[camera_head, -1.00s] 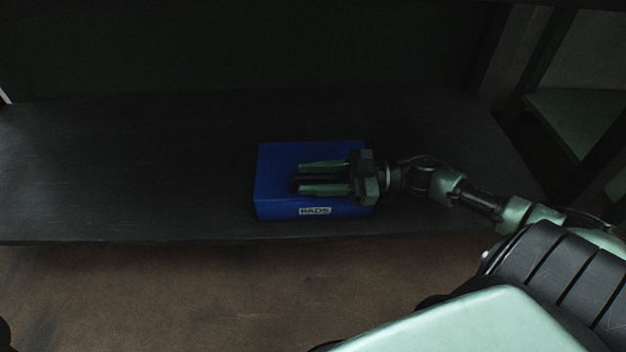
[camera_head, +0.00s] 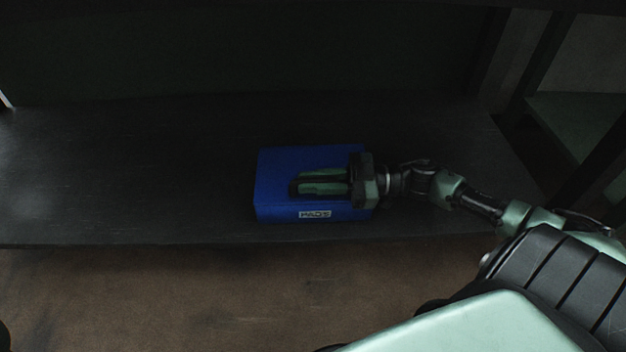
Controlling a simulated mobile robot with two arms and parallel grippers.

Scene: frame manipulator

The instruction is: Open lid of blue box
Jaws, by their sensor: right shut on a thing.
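The blue box (camera_head: 278,182) sits on the dark shelf near its front edge, with a white label on its front face. Its lid looks closed. My right gripper (camera_head: 300,183) reaches in from the right and lies over the top of the box. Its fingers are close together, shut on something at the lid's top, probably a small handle. The fingers hide what they hold. My left gripper is not in the view.
The dark shelf (camera_head: 130,180) is clear to the left of and behind the box. Its front edge runs just below the box, with brown floor (camera_head: 200,300) in front. Dark uprights stand at the right, with another shelf (camera_head: 580,120) beyond.

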